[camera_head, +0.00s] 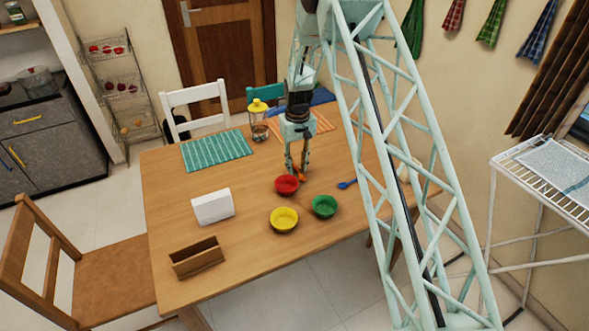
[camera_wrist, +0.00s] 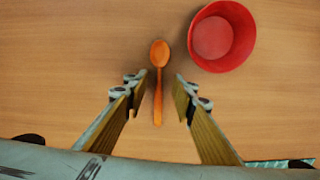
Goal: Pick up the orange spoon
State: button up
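The orange spoon (camera_wrist: 158,84) lies on the wooden table in the wrist view, its bowl pointing up the picture and its handle reaching down between my fingers. In the head view a small part of the spoon (camera_head: 301,176) shows beside my gripper's tips. My gripper (camera_wrist: 157,92) is open and empty, one finger on each side of the handle and apart from it. In the head view my gripper (camera_head: 297,172) points down just behind the red bowl. I cannot tell the exact height of the fingertips above the table.
The red bowl (camera_wrist: 222,36) stands close to the spoon's right in the wrist view. A yellow bowl (camera_head: 284,220), a green bowl (camera_head: 324,207) and a blue spoon (camera_head: 347,184) are nearby. A white holder (camera_head: 212,207) and a wooden box (camera_head: 197,258) stand left. Bare table (camera_head: 167,212) lies further left.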

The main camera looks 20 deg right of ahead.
jog(key=shift+f, duration=0.3)
dwell(0.4)
jog(key=c, duration=0.8)
grip_shut()
